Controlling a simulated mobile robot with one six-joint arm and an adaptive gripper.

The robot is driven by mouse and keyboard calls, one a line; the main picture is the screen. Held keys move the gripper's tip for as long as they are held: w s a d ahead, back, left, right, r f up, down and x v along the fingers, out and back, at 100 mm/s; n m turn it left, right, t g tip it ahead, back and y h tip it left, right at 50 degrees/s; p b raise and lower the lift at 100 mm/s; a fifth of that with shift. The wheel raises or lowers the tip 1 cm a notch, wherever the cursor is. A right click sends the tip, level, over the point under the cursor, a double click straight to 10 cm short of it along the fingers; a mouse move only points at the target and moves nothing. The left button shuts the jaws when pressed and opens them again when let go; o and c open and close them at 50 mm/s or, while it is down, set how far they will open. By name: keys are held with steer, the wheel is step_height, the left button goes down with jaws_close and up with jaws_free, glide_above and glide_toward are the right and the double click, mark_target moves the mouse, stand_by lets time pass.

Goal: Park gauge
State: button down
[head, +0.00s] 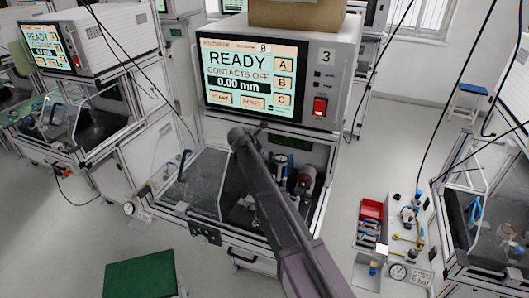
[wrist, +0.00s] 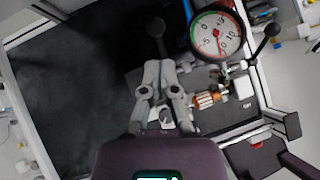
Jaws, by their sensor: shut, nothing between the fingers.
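A round dial gauge (wrist: 217,35) with a white face, a red and green rim and a red needle shows at the upper right in the wrist view. A dial inside the middle test bay also shows in the head view (head: 281,159). My gripper (wrist: 160,68) is shut and empty, to the left of the gauge in the picture and apart from it. A dark round-knobbed lever (wrist: 156,28) lies just beyond the fingertips; I cannot tell whether they touch. In the head view my arm hides part of the bay, and my fingers cannot be made out.
A copper-wound part (wrist: 205,100) lies right of my fingers. The tester screen (head: 245,78) reads READY, CONTACTS OFF, 0.00 mm. A red bin (head: 371,209) is at right. The bay's dark floor (wrist: 75,85) is bare at left.

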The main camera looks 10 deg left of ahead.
steer(key=a+r+p, duration=0.1)
steer(key=r+p, duration=0.5)
steer(key=r, duration=0.1)
steer(key=s+a+r+p, duration=0.1)
steer(key=a+r+p, duration=0.1)
steer(key=r+p, duration=0.4)
steer(key=s+a+r+p, duration=0.1)
steer(key=a+r+p, duration=0.1)
steer(key=r+p, duration=0.5)
steer(key=shift+a+r+p, duration=0.25)
steer(key=shift+r+p, duration=0.05)
steer(key=shift+p, duration=0.25)
stand_by(0.5)
